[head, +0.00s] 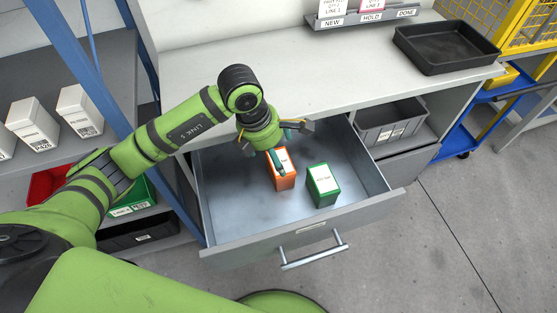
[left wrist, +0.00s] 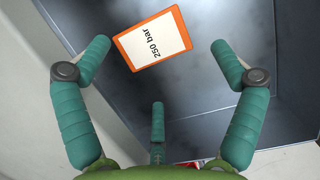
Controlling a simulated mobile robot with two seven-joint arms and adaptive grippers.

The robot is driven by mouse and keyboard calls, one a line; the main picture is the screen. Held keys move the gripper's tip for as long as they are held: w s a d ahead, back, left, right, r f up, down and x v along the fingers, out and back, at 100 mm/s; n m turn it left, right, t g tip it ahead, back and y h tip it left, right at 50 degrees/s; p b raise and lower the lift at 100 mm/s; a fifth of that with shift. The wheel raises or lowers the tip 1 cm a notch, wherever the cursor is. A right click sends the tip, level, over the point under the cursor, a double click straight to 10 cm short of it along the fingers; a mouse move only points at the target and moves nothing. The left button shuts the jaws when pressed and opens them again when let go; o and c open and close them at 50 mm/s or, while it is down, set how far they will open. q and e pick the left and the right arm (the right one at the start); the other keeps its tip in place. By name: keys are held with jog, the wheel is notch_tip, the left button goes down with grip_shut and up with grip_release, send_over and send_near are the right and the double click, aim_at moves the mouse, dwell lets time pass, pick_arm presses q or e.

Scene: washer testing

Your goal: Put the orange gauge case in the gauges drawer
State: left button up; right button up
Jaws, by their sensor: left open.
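The orange gauge case (head: 284,180) with a white label stands on the floor of the open grey drawer (head: 238,205). In the left wrist view the orange case (left wrist: 152,41) shows its label, "250 bar", lying just beyond and between the spread fingers. My left gripper (head: 284,150) is over the drawer, close above the case, with one finger crossing in front of the case in the head view. In the left wrist view my left gripper (left wrist: 160,62) has its teal fingers apart and empty. My right gripper is not in view.
A green case (head: 323,184) stands in the drawer just right of the orange one. The worktop (head: 330,75) overhangs the drawer's back. A black tray (head: 447,47) sits on the worktop, and a grey bin (head: 390,122) is right of the drawer. The drawer's left floor is clear.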

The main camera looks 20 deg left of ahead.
pick_arm(q)
jog(key=shift+v, duration=2.65)
